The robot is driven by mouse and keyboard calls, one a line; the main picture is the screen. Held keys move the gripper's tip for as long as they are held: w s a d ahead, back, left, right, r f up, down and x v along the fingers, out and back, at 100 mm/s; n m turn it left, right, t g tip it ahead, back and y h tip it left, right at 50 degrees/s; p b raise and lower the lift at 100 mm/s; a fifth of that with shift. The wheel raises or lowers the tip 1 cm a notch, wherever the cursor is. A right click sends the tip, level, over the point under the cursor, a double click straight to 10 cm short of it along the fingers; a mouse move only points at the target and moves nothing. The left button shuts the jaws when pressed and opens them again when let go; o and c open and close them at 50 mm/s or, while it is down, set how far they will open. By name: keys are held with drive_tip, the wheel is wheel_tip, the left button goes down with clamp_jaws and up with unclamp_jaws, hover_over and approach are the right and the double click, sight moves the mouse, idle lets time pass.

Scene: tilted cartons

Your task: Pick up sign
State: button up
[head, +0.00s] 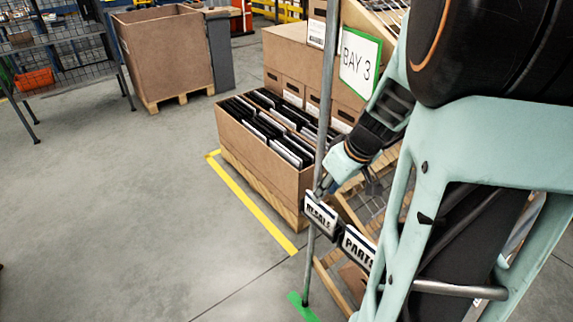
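A small white "RESALE" sign (320,215) hangs low beside a grey upright pole (324,110). A similar "PARTS" sign (358,246) is just right of it, partly cut off by my arm. A larger white "BAY 3" sign (359,62) with a green border stands higher up, right of the pole. My gripper (326,190) reaches down from the right, close to the pole and just above the "RESALE" sign. Its fingers are small and partly hidden. I cannot tell whether they touch the sign or the pole.
An open carton (262,160) packed with dark upright items sits left of the pole, with yellow floor tape (250,205) along it. Closed cartons (288,62) stand behind. A large brown box on a pallet (165,50) is farther back. The floor at left is clear.

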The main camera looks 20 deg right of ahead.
sight(322, 203)
drive_tip(key=shift+s+d+b+x, duration=0.15)
drive_tip(key=shift+b+x, duration=0.15)
drive_tip(key=shift+x, duration=1.25)
drive_tip(key=shift+s+d+b+x, duration=0.15)
drive_tip(key=shift+b+x, duration=0.15)
drive_tip(key=shift+x, duration=1.25)
drive_tip(key=shift+f+b, duration=0.45)
drive_tip(key=shift+b, duration=0.15)
clamp_jaws()
